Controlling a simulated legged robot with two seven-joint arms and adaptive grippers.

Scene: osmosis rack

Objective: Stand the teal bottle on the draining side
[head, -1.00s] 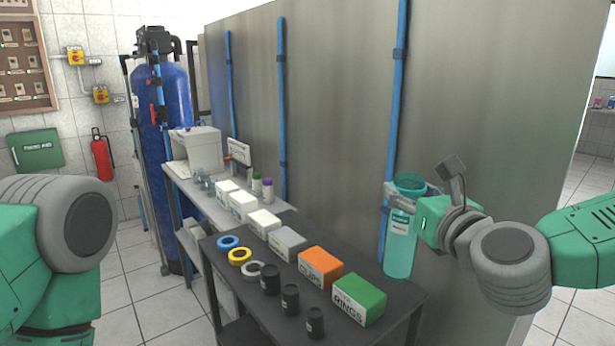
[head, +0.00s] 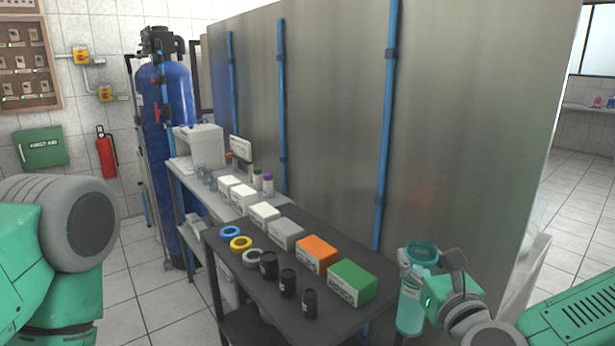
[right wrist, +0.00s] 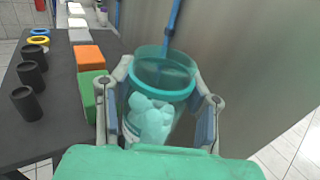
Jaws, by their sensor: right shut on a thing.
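The teal bottle (head: 411,308) is translucent, with a wide ring-shaped top and a pale label. It is held roughly upright, just beyond the right end of the dark table. My right gripper (head: 420,268) is shut around its upper part. In the right wrist view the two fingers (right wrist: 167,100) clasp the sides of the bottle (right wrist: 165,75), and its open-looking top faces the camera. I cannot make out a draining side.
The dark table (head: 240,285) carries a green box (head: 352,283), an orange box (head: 318,254), coloured rings and black canisters (head: 309,304). A tall grey panel (head: 330,120) with blue straps stands behind. A pale white edge (head: 530,265) shows at the right, past the panel.

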